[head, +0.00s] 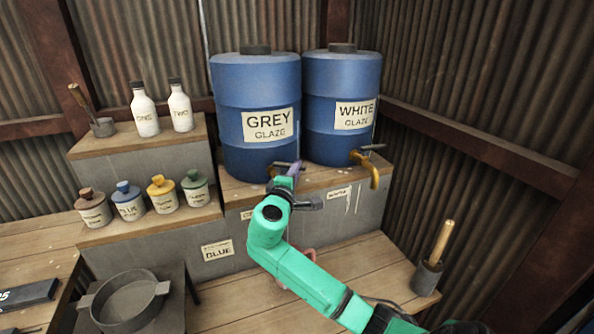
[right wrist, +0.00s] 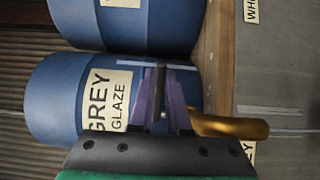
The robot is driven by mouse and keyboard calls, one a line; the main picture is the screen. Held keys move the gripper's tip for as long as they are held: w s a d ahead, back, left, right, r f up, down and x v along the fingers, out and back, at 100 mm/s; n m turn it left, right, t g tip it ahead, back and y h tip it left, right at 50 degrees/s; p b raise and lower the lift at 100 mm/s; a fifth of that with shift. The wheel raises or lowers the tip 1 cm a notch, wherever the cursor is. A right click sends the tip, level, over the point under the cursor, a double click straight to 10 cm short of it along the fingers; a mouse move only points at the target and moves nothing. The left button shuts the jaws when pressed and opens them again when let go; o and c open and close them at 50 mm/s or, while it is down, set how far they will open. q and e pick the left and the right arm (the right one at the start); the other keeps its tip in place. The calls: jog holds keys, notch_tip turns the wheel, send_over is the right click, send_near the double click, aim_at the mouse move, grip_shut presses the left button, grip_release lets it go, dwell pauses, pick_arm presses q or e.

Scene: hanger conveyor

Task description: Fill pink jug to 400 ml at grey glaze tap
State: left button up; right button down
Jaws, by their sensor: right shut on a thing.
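The blue barrel labelled GREY GLAZE (head: 250,90) stands on the upper shelf; it also shows in the right wrist view (right wrist: 55,95). Its brass tap (right wrist: 230,124) has a dark lever (right wrist: 159,85). My right gripper (head: 294,170) is at this tap, its purple fingers shut on the lever. In the head view my gripper and arm hide most of the tap. A pink jug (head: 308,254) is on the lower bench below the tap, mostly hidden behind my right arm. Its liquid level cannot be seen. My left gripper is not in view.
The WHITE GLAZE barrel (head: 342,90) with its brass tap (head: 370,170) stands right of the grey one. Small lidded jars (head: 94,210) and white bottles (head: 144,112) are left. A dark pan (head: 128,302) is front left, a wooden-handled tool in a pot (head: 430,275) right.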

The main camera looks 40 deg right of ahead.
jog(key=shift+f, duration=0.2)
jog(key=c, duration=0.9)
grip_release()
jog(key=shift+r, duration=0.1)
jog(key=shift+a, duration=0.1)
jog(key=shift+b+v, duration=1.75)
jog(key=shift+v, duration=5.45)
